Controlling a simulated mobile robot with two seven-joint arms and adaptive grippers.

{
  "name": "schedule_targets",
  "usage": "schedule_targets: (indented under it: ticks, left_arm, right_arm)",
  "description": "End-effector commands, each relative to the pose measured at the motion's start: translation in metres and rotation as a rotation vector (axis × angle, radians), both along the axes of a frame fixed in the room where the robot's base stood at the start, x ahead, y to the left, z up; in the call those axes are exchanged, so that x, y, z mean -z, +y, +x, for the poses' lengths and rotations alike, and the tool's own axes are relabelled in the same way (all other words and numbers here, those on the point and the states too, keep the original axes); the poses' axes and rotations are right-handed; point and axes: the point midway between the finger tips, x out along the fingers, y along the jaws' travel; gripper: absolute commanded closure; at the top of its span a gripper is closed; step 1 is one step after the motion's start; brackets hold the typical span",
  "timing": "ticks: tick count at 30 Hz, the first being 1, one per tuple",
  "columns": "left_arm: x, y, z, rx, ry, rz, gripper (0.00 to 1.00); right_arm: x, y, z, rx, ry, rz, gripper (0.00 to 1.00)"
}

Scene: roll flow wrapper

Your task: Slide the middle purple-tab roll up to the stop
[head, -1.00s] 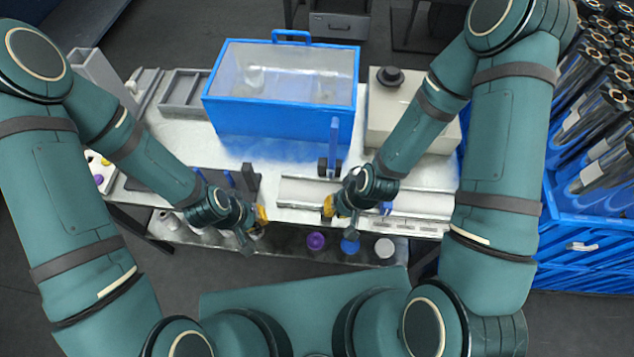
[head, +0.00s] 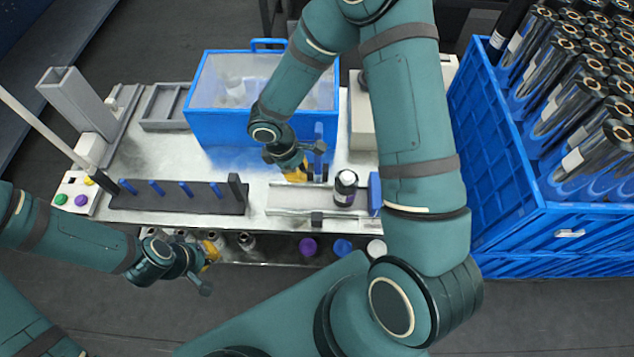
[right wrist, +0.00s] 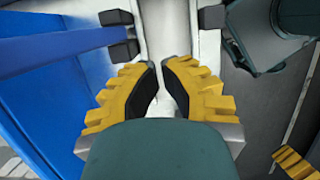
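In the head view a dark upright roll (head: 345,188) with a pale ring on top and a purplish band stands at the right part of a pale rail (head: 290,197). A blue plate (head: 374,193) stands at the rail's right end, close to the roll. My right gripper (head: 297,176) is over the rail's back side, left of the roll and apart from it. In the right wrist view its yellow fingers (right wrist: 160,90) are almost together with nothing between them. My left gripper (head: 211,251) is low at the table's front edge; its fingers are too small to read.
A purple round end (head: 308,246), a blue one (head: 342,246) and a white one (head: 376,248) show below the table front. A blue-framed clear box (head: 225,125) stands behind. A dark base with blue pegs (head: 180,195) is left. Blue crates of rolls (head: 500,160) stand right.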

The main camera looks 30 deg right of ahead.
Motion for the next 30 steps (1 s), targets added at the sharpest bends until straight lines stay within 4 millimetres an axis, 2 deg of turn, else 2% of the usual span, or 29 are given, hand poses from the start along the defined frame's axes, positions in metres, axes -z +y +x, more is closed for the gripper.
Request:
schedule_targets:
  ticks: [5,16,22,30]
  left_arm:
    - [0.006,0.0,-0.002,0.002,0.003,0.0,1.0]
    - [0.018,-0.001,-0.006,0.009,0.013,-0.002,1.0]
    - [0.016,-0.001,-0.006,0.009,0.012,-0.002,1.0]
    - [0.016,-0.001,-0.005,0.009,0.012,-0.002,1.0]
  right_arm:
    - [0.026,-0.006,-0.005,0.0,0.005,0.0,1.0]
    - [0.095,-0.024,-0.016,0.001,0.005,0.002,1.0]
    - [0.092,-0.048,-0.03,0.004,0.003,0.002,1.0]
    - [0.092,-0.058,-0.036,0.003,0.001,0.002,1.0]
